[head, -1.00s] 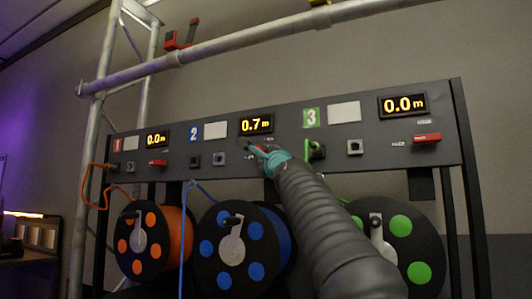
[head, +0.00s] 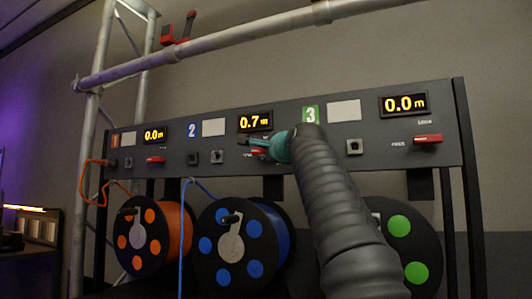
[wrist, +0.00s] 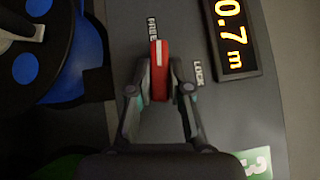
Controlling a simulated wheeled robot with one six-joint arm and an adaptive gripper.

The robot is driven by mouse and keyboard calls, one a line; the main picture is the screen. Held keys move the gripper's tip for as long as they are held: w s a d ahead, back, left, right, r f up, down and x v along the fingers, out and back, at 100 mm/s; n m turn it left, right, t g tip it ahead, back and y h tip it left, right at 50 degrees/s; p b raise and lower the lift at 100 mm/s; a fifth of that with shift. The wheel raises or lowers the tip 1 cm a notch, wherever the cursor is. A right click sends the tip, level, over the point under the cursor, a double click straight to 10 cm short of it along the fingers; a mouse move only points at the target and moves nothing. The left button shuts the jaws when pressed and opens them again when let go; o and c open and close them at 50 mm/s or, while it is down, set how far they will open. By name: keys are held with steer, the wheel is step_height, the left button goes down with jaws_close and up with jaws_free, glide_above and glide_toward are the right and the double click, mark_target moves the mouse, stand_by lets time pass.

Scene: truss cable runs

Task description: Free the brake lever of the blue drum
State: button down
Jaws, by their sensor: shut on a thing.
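The blue drum (head: 256,270) hangs below panel section 2, with a blue cable running up to the panel. Its red brake lever (wrist: 160,65) shows in the wrist view between my fingers, its far end beside the FREE label (wrist: 152,28). The LOCK label (wrist: 199,73) is to the right, outside my right finger. My gripper (wrist: 160,82) is shut on the lever. In the head view my gripper (head: 250,145) is at the panel under the 0.7 m display (head: 255,122) and hides much of the lever.
The orange drum (head: 172,228) is left and the green-spotted drum (head: 428,245) right, partly behind my arm. Their red levers (head: 156,159) (head: 427,139) lie roughly level, under 0.0 m displays. A scaffold tube (head: 230,45) crosses above the panel.

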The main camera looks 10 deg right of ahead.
stand_by(0.3)
steer(key=c, duration=1.1)
jaws_free()
steer(key=shift+s, duration=0.1)
steer(key=shift+s, duration=0.1)
steer(key=shift+s+d+f, duration=0.15)
steer(key=shift+s+d, duration=0.15)
steer(key=shift+s, duration=1.65)
steer(key=shift+s+d+f, duration=0.2)
steer(key=shift+s+d, duration=0.1)
steer(key=shift+s, duration=1.65)
steer(key=shift+s+d+f, duration=0.15)
steer(key=shift+s+d, duration=0.15)
steer(key=shift+s, duration=1.65)
steer(key=shift+f, duration=0.1)
